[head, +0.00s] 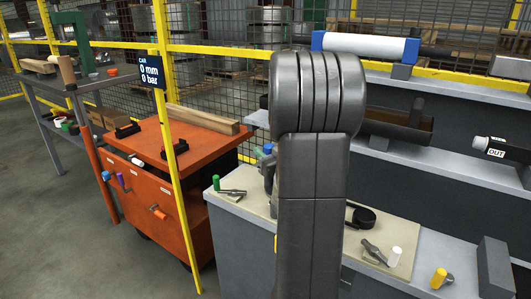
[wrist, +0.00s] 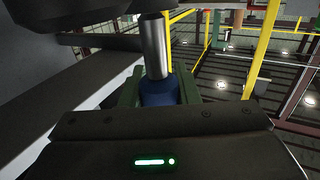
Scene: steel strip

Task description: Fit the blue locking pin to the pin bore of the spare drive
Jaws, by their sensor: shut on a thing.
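In the wrist view the blue locking pin (wrist: 158,93) shows a blue handle and a bare steel shank (wrist: 155,47) pointing up the picture. My gripper (wrist: 158,86) is shut on the blue handle, with a green finger on each side. The shank's top end meets the edge of a dark body (wrist: 100,18); I cannot tell whether it enters a bore, touches or passes in front. In the head view my arm hides my gripper. A white cylinder with blue end collars (head: 362,46) lies on the top shelf; I cannot tell which unit is the spare drive.
Pins with green (head: 216,183), white (head: 394,257) and yellow (head: 438,278) handles lie on the grey bench. A cylinder marked OUT (head: 497,148) is at right. An orange cart (head: 155,195) and yellow post (head: 172,150) stand left. Open floor lies far left.

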